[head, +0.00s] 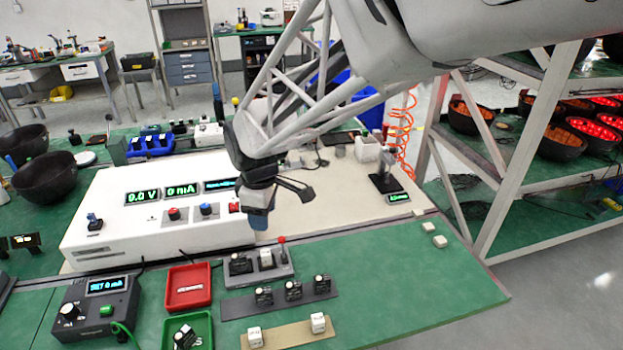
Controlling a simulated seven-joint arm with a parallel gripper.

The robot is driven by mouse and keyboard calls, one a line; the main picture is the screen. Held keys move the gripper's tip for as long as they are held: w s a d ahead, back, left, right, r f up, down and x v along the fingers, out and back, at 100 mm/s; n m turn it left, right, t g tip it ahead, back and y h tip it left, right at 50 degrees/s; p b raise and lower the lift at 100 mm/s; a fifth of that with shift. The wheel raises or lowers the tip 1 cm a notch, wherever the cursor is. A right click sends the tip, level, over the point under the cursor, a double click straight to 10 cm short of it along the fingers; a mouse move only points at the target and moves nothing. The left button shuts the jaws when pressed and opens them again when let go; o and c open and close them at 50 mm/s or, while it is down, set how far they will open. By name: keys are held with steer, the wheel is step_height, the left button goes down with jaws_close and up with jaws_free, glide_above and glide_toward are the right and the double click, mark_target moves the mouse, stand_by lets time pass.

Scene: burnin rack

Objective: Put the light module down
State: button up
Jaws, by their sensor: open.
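Several small white cube modules, which fit the name light module, are in the head view. One white module (318,322) and another white module (254,337) sit on the tan strip (286,336) at the front. A white module (266,259) stands in the grey fixture (258,270) with a red-knobbed lever, beside a dark module (240,264). Two more white pieces (434,234) lie on the green bench at right. My gripper (262,214) is above and behind the fixture, pointing down. It is open, with no module visible in it; the arm hides part of the jaws.
A dark strip (279,304) holds three dark modules. A red tray (188,287) and a green tray (187,333) with a dark module lie to the left. A white power unit (150,215) stands behind. A metal rack (540,130) rises at right. The green bench at front right is clear.

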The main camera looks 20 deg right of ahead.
steer(key=s+d+r+m+t, duration=0.1)
steer(key=s+d+r+m, duration=0.2)
steer(key=s+d+m, duration=0.3)
steer(key=s+d+r+m+t, duration=0.1)
steer(key=s+d+r+m, duration=0.3)
steer(key=s, duration=1)
steer(key=d+m, duration=0.3)
steer(key=d, duration=0.1)
steer(key=shift+s, duration=0.2)
steer(key=shift+c, duration=0.3)
